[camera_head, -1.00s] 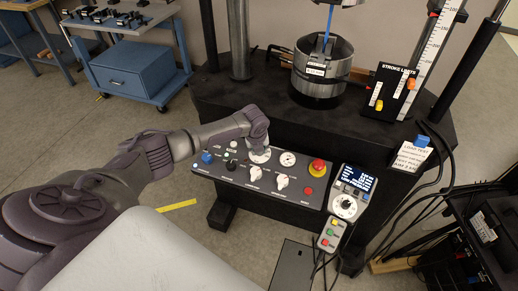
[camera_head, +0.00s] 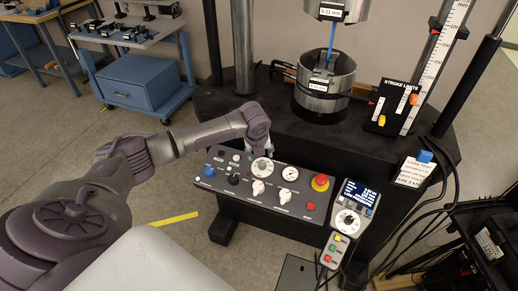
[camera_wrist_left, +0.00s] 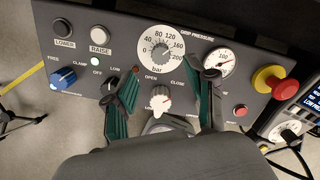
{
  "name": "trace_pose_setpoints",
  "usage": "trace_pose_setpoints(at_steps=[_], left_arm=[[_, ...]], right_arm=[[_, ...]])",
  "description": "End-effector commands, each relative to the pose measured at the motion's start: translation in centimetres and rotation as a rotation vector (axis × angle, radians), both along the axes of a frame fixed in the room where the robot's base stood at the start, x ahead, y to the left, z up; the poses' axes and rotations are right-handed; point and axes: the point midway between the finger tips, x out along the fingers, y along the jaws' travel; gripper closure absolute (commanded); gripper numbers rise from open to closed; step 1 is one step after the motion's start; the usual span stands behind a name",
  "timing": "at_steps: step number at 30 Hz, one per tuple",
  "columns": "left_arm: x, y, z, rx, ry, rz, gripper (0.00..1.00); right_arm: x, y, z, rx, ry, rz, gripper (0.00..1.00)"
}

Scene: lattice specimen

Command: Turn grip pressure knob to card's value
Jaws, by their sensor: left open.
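The grip pressure knob (camera_wrist_left: 160,50) sits at the centre of a round white dial marked 0 to 200 bar in the left wrist view. The dial also shows in the head view (camera_head: 262,167). The knob's exact reading is too small to tell. My left gripper (camera_wrist_left: 164,75) is open and empty, its green-padded fingers on either side, near the dial and apart from the knob. In the head view the left gripper (camera_head: 260,150) is just behind the dial. A white card (camera_head: 413,173) headed LOAD TEST stands at the right; its value is not readable. My right gripper is out of view.
The panel also holds a pressure gauge (camera_wrist_left: 218,61), a red emergency button (camera_wrist_left: 268,79), a white open/close knob (camera_wrist_left: 157,101) and a blue knob (camera_wrist_left: 63,77). A pendant (camera_head: 348,218) hangs right of the panel. The black machine base (camera_head: 230,103) rises behind.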

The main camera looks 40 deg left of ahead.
Motion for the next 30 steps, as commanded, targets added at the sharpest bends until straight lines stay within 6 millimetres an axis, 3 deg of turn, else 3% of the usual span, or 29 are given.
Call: trace_pose_setpoints(at_steps=[3,9,30], left_arm=[[-0.6,-0.2,1.9,0.0,-0.003,0.0,0.44],[-1.1,-0.4,3.4,0.0,0.001,0.001,0.44],[-1.2,-0.5,3.5,-0.001,0.001,0.001,0.44]], right_arm=[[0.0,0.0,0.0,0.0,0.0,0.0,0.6],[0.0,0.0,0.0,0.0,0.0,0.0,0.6],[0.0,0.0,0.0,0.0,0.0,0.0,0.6]])
